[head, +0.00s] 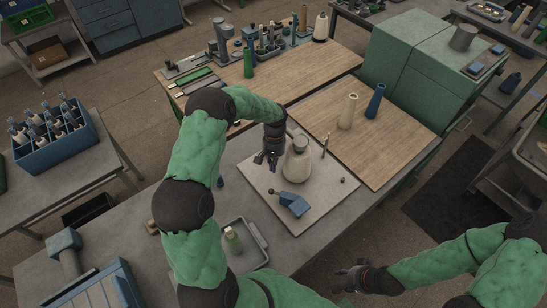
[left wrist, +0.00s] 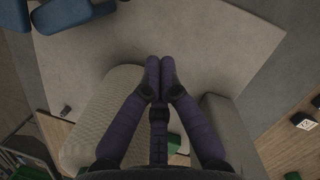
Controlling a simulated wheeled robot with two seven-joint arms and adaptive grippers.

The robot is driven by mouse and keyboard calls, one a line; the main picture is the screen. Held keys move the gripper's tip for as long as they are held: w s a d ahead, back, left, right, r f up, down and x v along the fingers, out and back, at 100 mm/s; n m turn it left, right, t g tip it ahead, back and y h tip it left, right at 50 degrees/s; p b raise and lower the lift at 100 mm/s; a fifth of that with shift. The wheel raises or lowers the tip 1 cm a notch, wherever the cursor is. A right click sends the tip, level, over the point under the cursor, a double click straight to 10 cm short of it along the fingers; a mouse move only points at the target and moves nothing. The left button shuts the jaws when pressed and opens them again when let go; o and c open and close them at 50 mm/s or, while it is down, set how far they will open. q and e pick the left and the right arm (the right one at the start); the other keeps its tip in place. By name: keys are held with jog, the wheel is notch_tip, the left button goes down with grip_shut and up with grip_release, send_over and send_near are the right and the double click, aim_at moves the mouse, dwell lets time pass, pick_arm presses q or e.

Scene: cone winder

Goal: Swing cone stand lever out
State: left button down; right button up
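The cone stand is a pale plate (head: 262,190) on the grey table, with a pale cone (head: 298,162) standing on it. A blue block-like part (head: 291,204) sits at the plate's front. A thin upright rod (head: 325,147) and a small dark knob (head: 342,180) stand right of the cone; I cannot tell which part is the lever. My left gripper (head: 266,160) is just left of the cone, above the plate. In the left wrist view its fingertips (left wrist: 160,62) are together with nothing visible between them; the cone's textured side (left wrist: 100,120) is close by. My right gripper (head: 342,279) is low right, apparently open and empty.
Two cones, cream (head: 348,112) and blue (head: 376,100), stand on the wooden board behind right. A grey tray (head: 262,240) holding a green bottle (head: 233,240) lies in front. A blue crate (head: 55,150) of bottles stands at far left.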

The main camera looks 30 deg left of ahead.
pick_arm(q)
jog(key=shift+x, duration=1)
jog(key=s, duration=0.1)
jog(key=s+d, duration=0.1)
jog(key=s, duration=0.1)
jog(key=shift+s+d+f, duration=0.15)
jog(key=shift+s+f, duration=0.15)
